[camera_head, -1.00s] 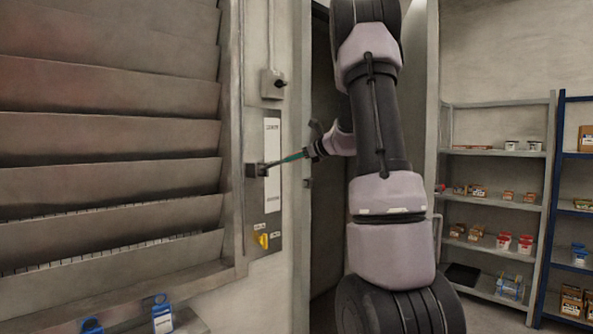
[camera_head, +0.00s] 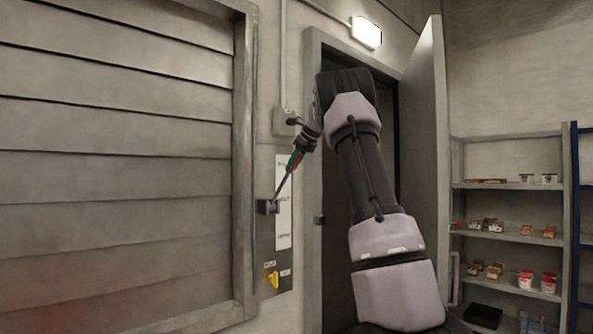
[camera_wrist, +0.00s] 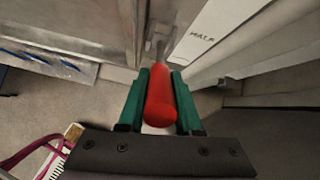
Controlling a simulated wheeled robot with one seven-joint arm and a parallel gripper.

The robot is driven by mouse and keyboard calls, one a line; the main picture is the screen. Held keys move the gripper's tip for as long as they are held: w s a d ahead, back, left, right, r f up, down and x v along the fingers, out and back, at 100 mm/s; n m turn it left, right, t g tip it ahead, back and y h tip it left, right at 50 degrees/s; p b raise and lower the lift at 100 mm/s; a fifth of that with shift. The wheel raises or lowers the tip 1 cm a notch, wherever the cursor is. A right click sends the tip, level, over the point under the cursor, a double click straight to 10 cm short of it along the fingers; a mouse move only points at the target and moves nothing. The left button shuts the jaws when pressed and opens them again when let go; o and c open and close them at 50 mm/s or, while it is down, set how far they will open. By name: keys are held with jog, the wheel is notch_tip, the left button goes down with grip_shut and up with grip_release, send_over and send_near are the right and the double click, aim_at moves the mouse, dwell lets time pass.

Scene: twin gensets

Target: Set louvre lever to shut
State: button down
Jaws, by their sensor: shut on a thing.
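The louvre lever (camera_head: 283,188) is a grey rod rising from a pivot block on the wall panel, tilted up and to the right. Its red grip (camera_wrist: 160,98) sits between the green fingers of my gripper (camera_wrist: 158,88) in the wrist view. My gripper (camera_head: 296,158) is shut on this grip in the head view, above the pivot. The white label strip (camera_head: 283,200) stands beside the lever, its small lettering mostly unreadable; "HALF" shows in the wrist view. The louvre slats (camera_head: 110,170) lie nearly flat, with only thin dark lines between them.
A yellow rotary switch (camera_head: 272,280) sits low on the same panel. A doorway with its door (camera_head: 425,150) standing open is right of the panel, behind my arm. Shelves (camera_head: 510,186) with small boxes stand at the right. A lit lamp (camera_head: 366,31) hangs above the door.

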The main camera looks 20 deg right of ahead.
jog(key=shift+w+r, duration=0.15)
jog(key=shift+r, duration=0.1)
jog(key=shift+a+r, duration=0.1)
jog(key=c, duration=0.6)
grip_release()
jog(key=shift+w, duration=0.1)
jog(key=v, duration=1)
jog(key=shift+r, duration=0.3)
